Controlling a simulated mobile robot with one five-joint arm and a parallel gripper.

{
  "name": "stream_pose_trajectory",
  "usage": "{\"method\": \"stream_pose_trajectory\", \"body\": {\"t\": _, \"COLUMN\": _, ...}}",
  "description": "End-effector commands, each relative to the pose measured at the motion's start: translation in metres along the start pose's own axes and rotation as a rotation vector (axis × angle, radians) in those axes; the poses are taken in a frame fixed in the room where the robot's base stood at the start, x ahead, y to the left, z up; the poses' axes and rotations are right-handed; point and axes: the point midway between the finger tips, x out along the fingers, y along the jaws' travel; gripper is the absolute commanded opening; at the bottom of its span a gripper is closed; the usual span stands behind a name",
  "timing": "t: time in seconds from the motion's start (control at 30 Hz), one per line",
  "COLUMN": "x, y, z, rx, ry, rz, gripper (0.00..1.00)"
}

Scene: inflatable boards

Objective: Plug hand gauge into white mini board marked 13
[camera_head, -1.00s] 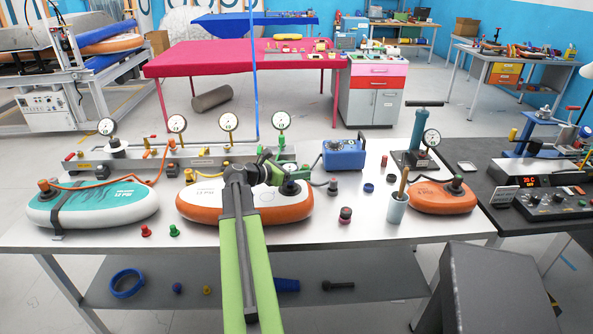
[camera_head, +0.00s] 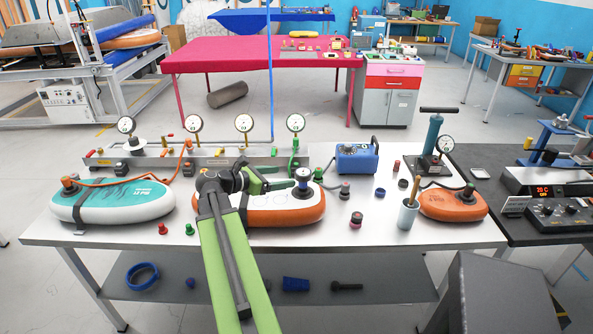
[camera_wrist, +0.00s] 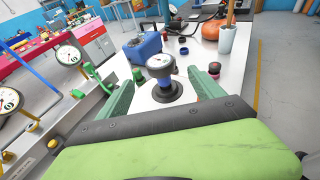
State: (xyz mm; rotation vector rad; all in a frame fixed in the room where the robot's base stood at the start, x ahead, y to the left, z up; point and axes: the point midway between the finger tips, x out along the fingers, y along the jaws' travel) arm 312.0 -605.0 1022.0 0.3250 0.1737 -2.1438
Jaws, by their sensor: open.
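The white mini board (camera_head: 255,207) with an orange rim lies on the near table; I cannot read its number. The hand gauge, with a round white dial (camera_wrist: 160,62) and dark base (camera_wrist: 168,91), stands upright at the board's right end, where its blue and dark body (camera_head: 303,182) shows in the head view. Whether it is fully seated in the valve I cannot tell. My gripper (camera_head: 286,185) reaches toward it from the left. In the wrist view my gripper (camera_wrist: 163,88) is open, with its green jaws apart on either side of the gauge.
A teal-and-white board (camera_head: 110,203) lies left and a small orange board (camera_head: 452,205) right. A rail with several dial gauges (camera_head: 200,158) runs behind. A blue box (camera_head: 357,158), a cup (camera_head: 408,215) and loose caps (camera_head: 356,219) stand right of the white board.

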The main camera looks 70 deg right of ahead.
Motion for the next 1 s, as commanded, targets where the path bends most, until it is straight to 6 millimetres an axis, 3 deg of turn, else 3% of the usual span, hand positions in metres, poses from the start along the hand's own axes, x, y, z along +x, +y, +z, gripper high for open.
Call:
{"method": "stream_pose_trajectory", "body": {"t": 0.1, "x": -0.025, "y": 0.000, "z": 0.002, "rx": 0.000, "ry": 0.000, "rz": 0.001, "gripper": 0.77}}
{"method": "stream_pose_trajectory", "body": {"t": 0.27, "x": -0.040, "y": 0.000, "z": 0.001, "rx": 0.000, "ry": 0.000, "rz": -0.001, "gripper": 0.77}}
{"method": "stream_pose_trajectory", "body": {"t": 1.0, "x": -0.043, "y": 0.000, "z": -0.001, "rx": 0.000, "ry": 0.000, "rz": 0.000, "gripper": 0.77}}
